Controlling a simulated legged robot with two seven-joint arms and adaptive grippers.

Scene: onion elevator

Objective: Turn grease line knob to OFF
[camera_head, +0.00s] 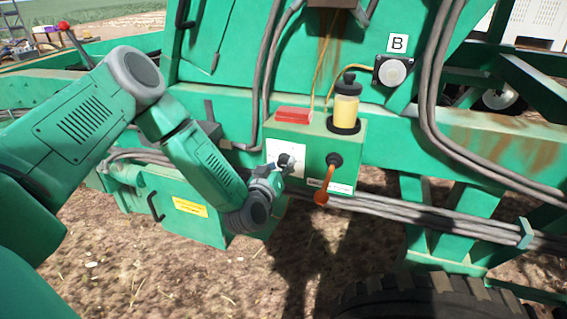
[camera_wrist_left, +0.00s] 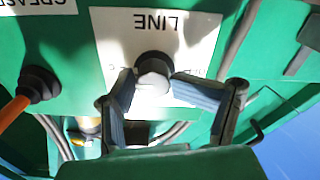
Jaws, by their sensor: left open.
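The grease line knob (camera_wrist_left: 153,70) is dark with a grey face and sits on a white plate (camera_wrist_left: 192,38) reading "LINE", upside down in the left wrist view. In the head view the plate (camera_head: 271,149) is on the front of a green box, and the knob is partly hidden by my gripper. My left gripper (camera_wrist_left: 154,84) is open, with one finger on each side of the knob. The fingertips are very close to it; I cannot tell whether they touch. The knob's setting is not readable. My right gripper is not in view.
An orange-handled lever (camera_head: 325,180) sticks out right of the plate; it also shows in the left wrist view (camera_wrist_left: 14,113). A yellow reservoir (camera_head: 346,108) and a red block (camera_head: 293,115) stand on the box. Cables (camera_head: 430,215) run below. A tyre (camera_head: 435,300) is at bottom right.

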